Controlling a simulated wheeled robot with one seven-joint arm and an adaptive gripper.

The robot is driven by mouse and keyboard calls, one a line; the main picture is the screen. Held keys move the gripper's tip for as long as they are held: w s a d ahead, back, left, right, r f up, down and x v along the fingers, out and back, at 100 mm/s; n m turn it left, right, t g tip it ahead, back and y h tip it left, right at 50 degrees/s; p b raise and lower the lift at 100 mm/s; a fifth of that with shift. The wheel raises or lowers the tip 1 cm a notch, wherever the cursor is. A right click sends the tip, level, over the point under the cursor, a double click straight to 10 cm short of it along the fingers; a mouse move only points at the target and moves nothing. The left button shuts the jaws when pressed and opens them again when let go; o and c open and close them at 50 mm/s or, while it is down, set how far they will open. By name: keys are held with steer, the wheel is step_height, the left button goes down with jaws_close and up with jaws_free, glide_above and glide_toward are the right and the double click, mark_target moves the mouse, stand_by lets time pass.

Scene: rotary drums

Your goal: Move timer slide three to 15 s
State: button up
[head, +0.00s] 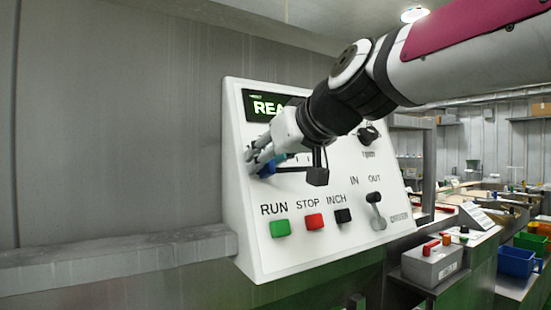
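A white control panel (350,245) is fixed in front of the grey wall, tilted in the picture. My gripper (257,161) is at the panel's left side, below the green-lit display (264,105), which shows letters beginning "REA". A small blue part (268,168) shows right at the fingertips. I cannot tell if it is a slide knob or whether it is held. A dark line runs to the right from there, partly behind the gripper. My wrist and gripper hide the middle of the panel, so slide three, its scale and its setting cannot be read.
Below are a green RUN button (280,228), a red STOP button (314,222) and a black INCH button (343,216). An IN/OUT lever (376,210) and a dark knob (368,135) are to the right. A grey box (432,263) with red parts stands at lower right.

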steer(key=shift+c, duration=0.3)
jaws_close()
steer(key=shift+w+d+f+b, duration=0.15)
steer(key=shift+w+d+b, duration=0.65)
steer(key=shift+b, duration=0.35)
steer(key=shift+w+d+b, duration=0.1)
steer(key=shift+d+b, duration=0.3)
steer(key=shift+d, duration=0.05)
steer(key=shift+o, duration=0.3)
jaws_free()
